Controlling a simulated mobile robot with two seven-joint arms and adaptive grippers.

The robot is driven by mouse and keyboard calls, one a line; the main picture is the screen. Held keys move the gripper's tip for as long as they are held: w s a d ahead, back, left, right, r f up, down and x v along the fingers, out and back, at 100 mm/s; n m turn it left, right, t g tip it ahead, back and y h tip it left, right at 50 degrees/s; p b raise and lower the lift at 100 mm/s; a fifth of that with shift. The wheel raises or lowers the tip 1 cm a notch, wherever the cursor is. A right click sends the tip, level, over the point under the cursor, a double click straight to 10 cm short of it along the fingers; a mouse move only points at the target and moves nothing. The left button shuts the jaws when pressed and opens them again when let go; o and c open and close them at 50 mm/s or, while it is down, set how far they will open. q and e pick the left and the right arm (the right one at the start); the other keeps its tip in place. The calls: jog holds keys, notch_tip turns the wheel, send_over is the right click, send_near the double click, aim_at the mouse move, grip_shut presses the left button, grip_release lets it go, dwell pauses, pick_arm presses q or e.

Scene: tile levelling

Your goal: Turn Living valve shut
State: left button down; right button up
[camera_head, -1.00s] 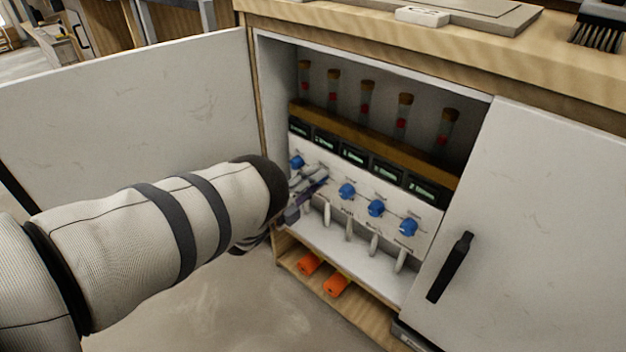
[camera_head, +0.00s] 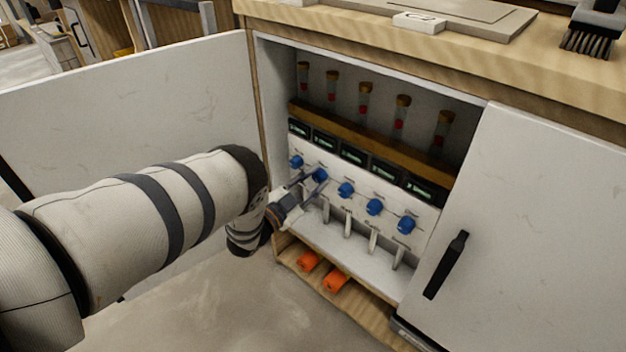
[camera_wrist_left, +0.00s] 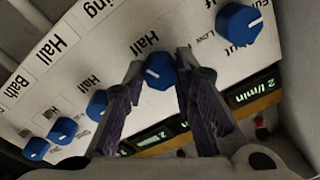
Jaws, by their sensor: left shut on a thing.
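A white panel (camera_head: 335,208) inside the open cabinet carries a row of blue valve knobs. My left gripper (camera_head: 315,177) is at the second knob from the left (camera_head: 319,174). In the left wrist view my fingers (camera_wrist_left: 163,76) are shut on either side of this blue knob (camera_wrist_left: 158,74), whose white mark shows on its face. A printed name ending in "ing" is partly cut off at the top of that view; I cannot tell for certain which knob it names. My right gripper is not in view.
The leftmost knob (camera_head: 296,161) is close to my gripper. Small displays (camera_head: 352,154) and glass tubes (camera_head: 365,98) stand above the knobs. White levers (camera_head: 348,222) hang below. Open cabinet doors flank the space, the right one with a black handle (camera_head: 446,265). Orange cylinders (camera_head: 308,261) lie below.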

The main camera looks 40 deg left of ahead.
pick_arm(q)
jog(key=n, duration=0.4)
jog(key=shift+n, duration=0.4)
jog(key=n, duration=0.3)
jog(key=shift+n, duration=0.4)
jog(key=n, duration=0.4)
jog(key=shift+n, duration=0.3)
jog(key=n, duration=0.3)
jog(key=shift+n+g, duration=0.3)
jog(key=n, duration=0.3)
jog(key=shift+n+b, duration=0.3)
jog(key=n+b, duration=0.1)
jog(key=n, duration=0.2)
jog(key=n+b, duration=0.1)
jog(key=n, duration=0.3)
jog(key=shift+n, duration=0.3)
jog(key=shift+n+h+b, duration=0.3)
jog(key=shift+n+b, duration=0.45)
jog(key=shift+n, duration=0.85)
jog(key=shift+r, duration=0.1)
